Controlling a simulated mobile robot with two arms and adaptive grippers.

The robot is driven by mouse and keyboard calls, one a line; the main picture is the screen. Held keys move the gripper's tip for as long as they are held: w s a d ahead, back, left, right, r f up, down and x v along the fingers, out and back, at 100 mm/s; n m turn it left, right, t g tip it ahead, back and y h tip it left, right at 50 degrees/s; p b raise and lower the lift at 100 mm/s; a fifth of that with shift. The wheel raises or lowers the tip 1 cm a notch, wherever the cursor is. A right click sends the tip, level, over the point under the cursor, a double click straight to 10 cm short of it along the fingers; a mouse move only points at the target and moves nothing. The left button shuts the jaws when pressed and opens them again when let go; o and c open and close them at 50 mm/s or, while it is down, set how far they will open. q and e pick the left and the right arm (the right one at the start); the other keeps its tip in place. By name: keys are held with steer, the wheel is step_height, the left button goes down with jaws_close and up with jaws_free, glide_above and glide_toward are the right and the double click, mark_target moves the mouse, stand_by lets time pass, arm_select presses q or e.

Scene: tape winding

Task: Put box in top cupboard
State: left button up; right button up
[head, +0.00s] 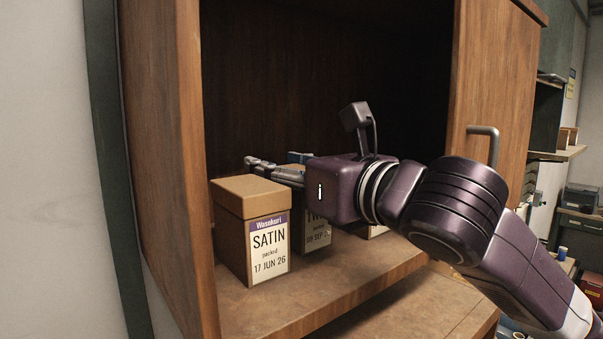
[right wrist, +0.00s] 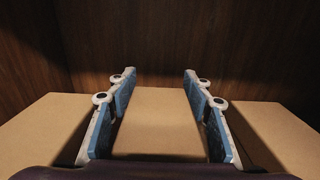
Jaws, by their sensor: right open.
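The open wooden cupboard (head: 158,120) fills the middle of the head view, with boxes in a row on its shelf (head: 335,279). The left box (head: 237,247) is brown, lidded, upright and labelled SATIN. The middle box (head: 316,236), with a label starting "TW", is partly hidden behind my right gripper (head: 276,163). Only a bit of a right box's label (head: 377,231) shows below my wrist. In the right wrist view my right gripper (right wrist: 157,80) is open, its blue-padded fingers on either side of the middle box's top (right wrist: 157,125). My left gripper is out of view.
In the right wrist view the neighbouring boxes (right wrist: 45,128) and (right wrist: 275,135) stand close on both sides, with narrow dark gaps. A wooden panel with a grey handle (head: 484,130) stands at the right. The space above the boxes is clear.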

mark_target(299, 206)
steer(key=b+v, duration=0.5)
steer(key=v, duration=0.6)
steer(key=shift+s, duration=0.15)
steer(key=shift+d, duration=0.1)
